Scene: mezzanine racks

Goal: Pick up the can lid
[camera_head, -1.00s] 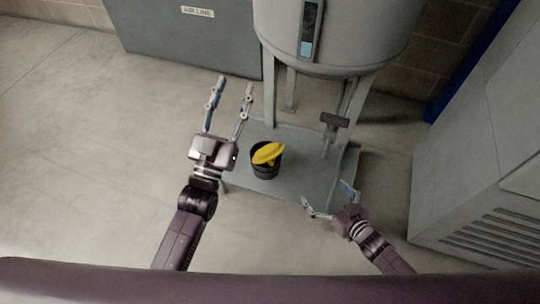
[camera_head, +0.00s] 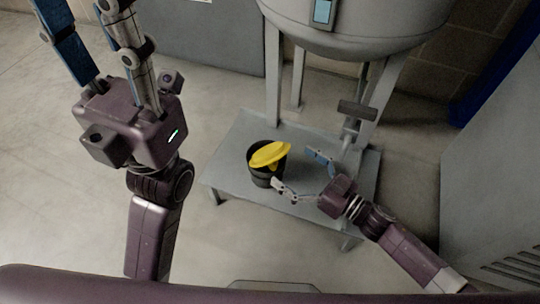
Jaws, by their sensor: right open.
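The can lid seems to be the yellow disc-like piece (camera_head: 270,154) lying tilted on top of a dark round can (camera_head: 262,178). The can stands on a low grey table (camera_head: 230,160) under the tank. My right gripper (camera_head: 298,170) is open, just right of the can, its fingers pointing toward the can and the lid. One finger is close to the can's right side; I cannot tell whether it touches. My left gripper (camera_head: 95,40) is raised at the upper left, away from the can; its fingertips are cut off by the frame edge.
A large grey tank (camera_head: 360,22) on legs stands over the back of the table, with a pipe and valve handle (camera_head: 358,109) right of the can. A grey cabinet (camera_head: 490,180) stands at the right. The floor at the left is open.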

